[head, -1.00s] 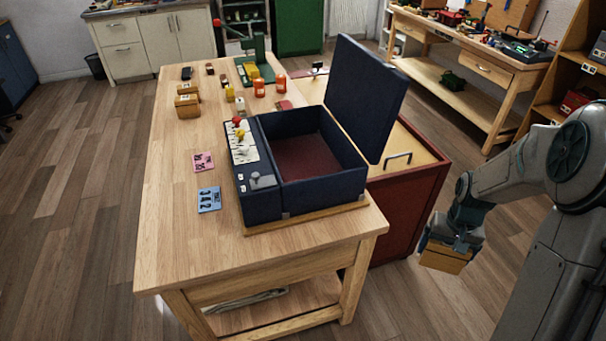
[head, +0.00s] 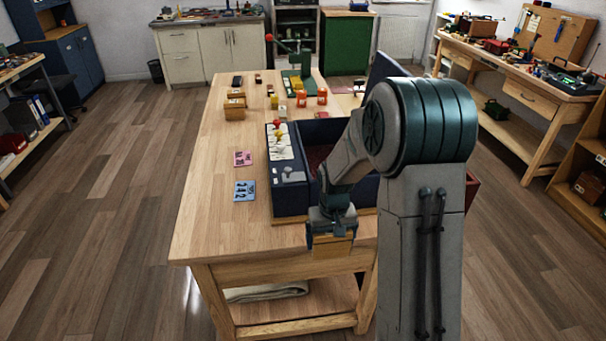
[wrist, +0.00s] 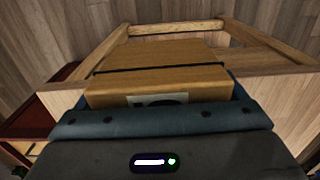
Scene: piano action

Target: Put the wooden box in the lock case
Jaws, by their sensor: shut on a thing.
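The wooden box (head: 331,244) is held in my gripper (head: 331,228), which is shut on it, in front of the workbench's near edge in the head view. In the wrist view the box (wrist: 165,75) shows a dark line around it and a pale label on its face. The lock case (head: 290,203) is dark blue and stands on the bench just behind my gripper, with its lid (head: 386,66) raised. Its red-lined inside is mostly hidden behind my arm. A panel with levers and a red and a yellow knob lies along its left side.
The wooden workbench (head: 225,218) holds a pink card (head: 243,158), a blue card (head: 244,191), other small wooden boxes (head: 235,106), orange jars and a green press (head: 297,82). The floor to the left is clear. A side bench stands at the right.

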